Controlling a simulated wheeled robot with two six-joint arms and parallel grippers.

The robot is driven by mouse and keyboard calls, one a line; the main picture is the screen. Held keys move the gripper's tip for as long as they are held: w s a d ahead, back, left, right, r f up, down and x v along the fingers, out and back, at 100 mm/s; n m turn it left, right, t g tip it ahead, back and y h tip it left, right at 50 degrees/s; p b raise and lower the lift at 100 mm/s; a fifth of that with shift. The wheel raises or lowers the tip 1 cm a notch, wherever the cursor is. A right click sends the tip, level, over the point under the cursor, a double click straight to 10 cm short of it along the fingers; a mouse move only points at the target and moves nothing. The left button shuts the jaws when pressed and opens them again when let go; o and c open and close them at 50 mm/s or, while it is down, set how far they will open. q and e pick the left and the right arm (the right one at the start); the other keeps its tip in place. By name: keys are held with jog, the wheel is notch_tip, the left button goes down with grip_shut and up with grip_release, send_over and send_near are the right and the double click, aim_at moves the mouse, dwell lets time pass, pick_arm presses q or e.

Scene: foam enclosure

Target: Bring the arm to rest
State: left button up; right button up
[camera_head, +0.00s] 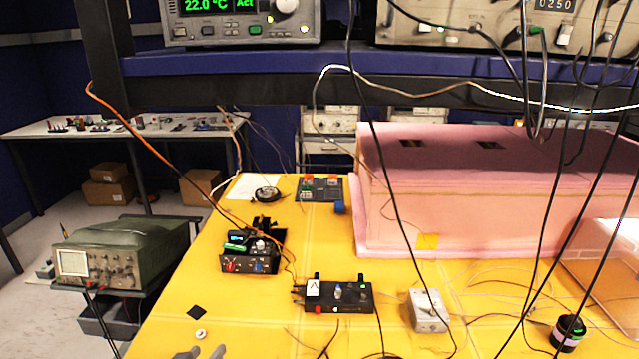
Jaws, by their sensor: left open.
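My left gripper (203,353) shows only at the bottom edge, left of centre. The rest of my left arm is below the picture. My right gripper is out of the picture.
A black box with knobs (338,296), a grey metal box (428,310) and a small circuit unit (250,250) stand on the table. A pink foam enclosure (460,195) fills the back right. Loose cables hang in front. An oscilloscope (120,252) stands at the left.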

pick_arm(q)
jog(key=s+a+f+g+y, duration=0.1)
jog(key=s+a+f+g, duration=0.15)
jog(key=s, duration=0.65)
jog(key=s+a+f+g+y, duration=0.15)
jog(key=s+g, duration=0.25)
jog(key=s, duration=0.6)
jog(key=s+a+f+g+y, duration=0.1)
jog(key=s+a+f+g, duration=0.15)
jog(key=s, duration=0.65)
notch_tip(320, 180, down, 29)
jog(key=a+g+b, duration=0.2)
jog(key=b, duration=0.2)
jog(key=s+d+f+g+b, duration=0.1)
jog(key=s+f+b, duration=0.1)
jog(key=s+f, duration=1.3)
notch_tip(320, 180, down, 3)
jog(key=shift+s+m+h, duration=0.3)
jog(key=shift+h, duration=0.15)
